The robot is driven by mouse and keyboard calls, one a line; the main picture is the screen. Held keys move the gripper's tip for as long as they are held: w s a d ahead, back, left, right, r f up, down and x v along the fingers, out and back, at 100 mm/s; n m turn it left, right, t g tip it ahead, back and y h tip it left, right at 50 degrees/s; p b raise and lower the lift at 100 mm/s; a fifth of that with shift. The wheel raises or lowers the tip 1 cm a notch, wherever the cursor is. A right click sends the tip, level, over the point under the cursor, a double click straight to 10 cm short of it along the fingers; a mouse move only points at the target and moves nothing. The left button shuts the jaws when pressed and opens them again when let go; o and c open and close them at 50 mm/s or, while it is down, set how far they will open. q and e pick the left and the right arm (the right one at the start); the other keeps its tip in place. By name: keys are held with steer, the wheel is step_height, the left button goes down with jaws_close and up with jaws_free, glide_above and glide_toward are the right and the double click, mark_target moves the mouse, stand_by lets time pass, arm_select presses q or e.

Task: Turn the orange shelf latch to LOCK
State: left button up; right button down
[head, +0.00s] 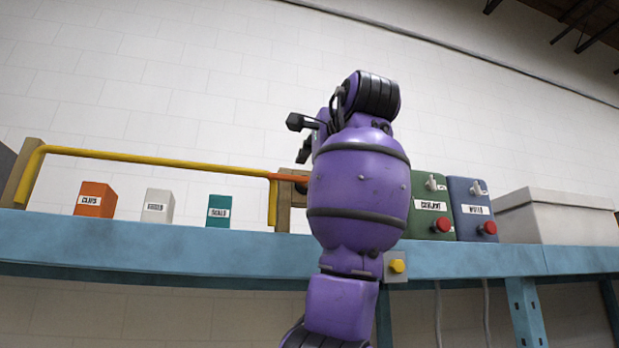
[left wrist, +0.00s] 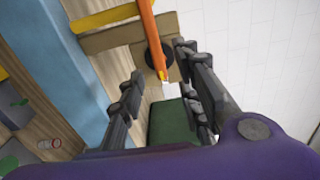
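The orange latch (head: 290,176) is at the right end of the yellow rail on the blue shelf. In the left wrist view its orange bar (left wrist: 148,30) runs away from a dark round pivot (left wrist: 153,57) on a wooden block (left wrist: 128,36). No LOCK marking can be read. My left gripper (head: 300,138) is in front of the shelf, above the latch in the head view. In the left wrist view its dark fingers (left wrist: 161,66) are spread with a clear gap, facing the pivot end; I see no contact. My purple arm hides part of the wooden block. My right gripper does not show.
The yellow rail (head: 120,156) fronts orange (head: 95,199), white (head: 158,206) and teal (head: 218,211) boxes. Green (head: 430,198) and blue (head: 472,205) units with red knobs and a pale crate (head: 560,222) stand at right. The blue shelf edge (head: 130,246) runs across. Space above is open.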

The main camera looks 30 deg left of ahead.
arm_select(q)
steer(key=v, duration=0.7)
stand_by(0.4)
